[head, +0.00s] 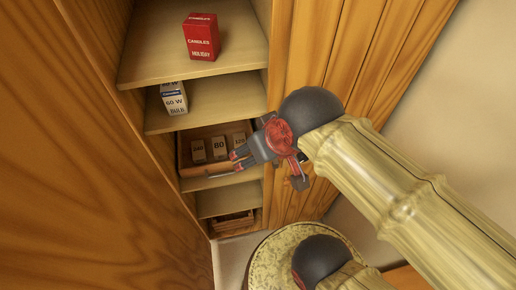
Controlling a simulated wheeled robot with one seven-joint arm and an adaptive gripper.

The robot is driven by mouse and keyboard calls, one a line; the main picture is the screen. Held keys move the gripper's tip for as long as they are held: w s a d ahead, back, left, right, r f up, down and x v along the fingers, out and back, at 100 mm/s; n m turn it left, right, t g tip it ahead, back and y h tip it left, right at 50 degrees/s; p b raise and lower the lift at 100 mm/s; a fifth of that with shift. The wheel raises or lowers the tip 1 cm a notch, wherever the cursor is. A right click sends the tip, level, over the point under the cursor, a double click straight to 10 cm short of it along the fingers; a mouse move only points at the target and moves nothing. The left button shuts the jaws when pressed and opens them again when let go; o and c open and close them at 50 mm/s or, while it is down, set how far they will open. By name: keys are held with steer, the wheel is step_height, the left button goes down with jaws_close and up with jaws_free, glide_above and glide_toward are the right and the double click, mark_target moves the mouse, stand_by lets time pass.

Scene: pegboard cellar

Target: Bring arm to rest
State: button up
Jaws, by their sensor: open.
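My arm comes in from the right, and my gripper (236,160) is in front of the open cabinet, pointing left. Its fingers are open, and no object shows clearly between them. Behind the fingertips is a wooden tray (192,172) on a middle shelf, holding several small boxes with numbers on them, one marked 80 (219,147). The gripper covers part of the tray's right side. I cannot tell how far the fingers are from the tray.
A red candles box (202,37) stands on the top shelf. A bulb box (173,98) stands on the shelf below. Another wooden tray (233,221) sits at the bottom. A wooden door (85,150) fills the left, and a wood panel (375,50) stands right of the shelves.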

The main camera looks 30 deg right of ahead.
step_height(320, 180, down, 24)
steer(key=b, duration=2.4)
steer(key=shift+c, duration=0.5)
